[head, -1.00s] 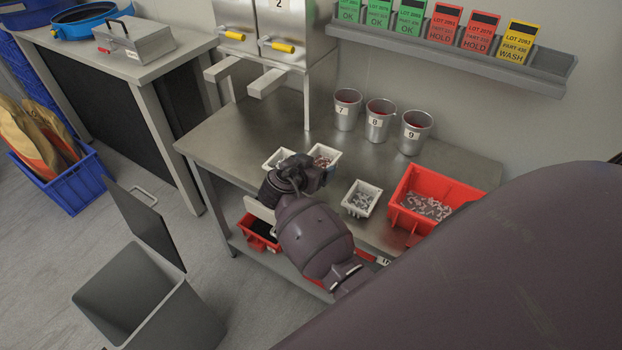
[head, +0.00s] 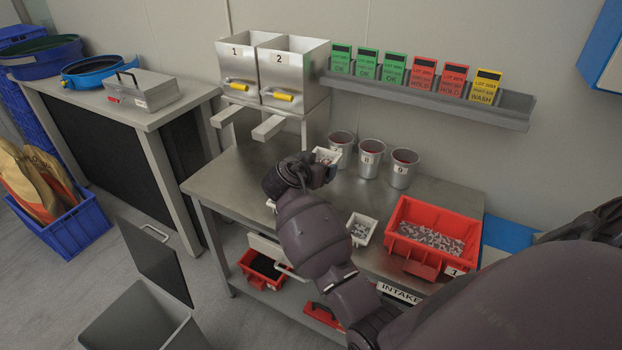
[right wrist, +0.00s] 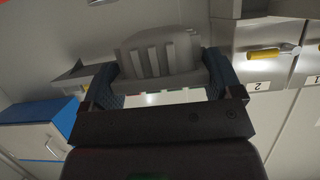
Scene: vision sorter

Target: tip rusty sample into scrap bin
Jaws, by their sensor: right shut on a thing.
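A small white tray (head: 327,156) with reddish-brown bits inside is at my right gripper (head: 315,172), above the steel table. In the right wrist view, the two fingers (right wrist: 163,85) are shut on this tray (right wrist: 160,52), which shows as a pale slotted shape between them. A grey bin (head: 150,318) stands on the floor at the lower left, beside an upright dark lid panel (head: 155,258); I see no label on it. My left gripper is not in view.
The steel table (head: 225,180) also carries a white tray of grey parts (head: 361,229), a red crate (head: 432,232) and several metal cups (head: 371,157). Two dispensers (head: 292,75) stand behind.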

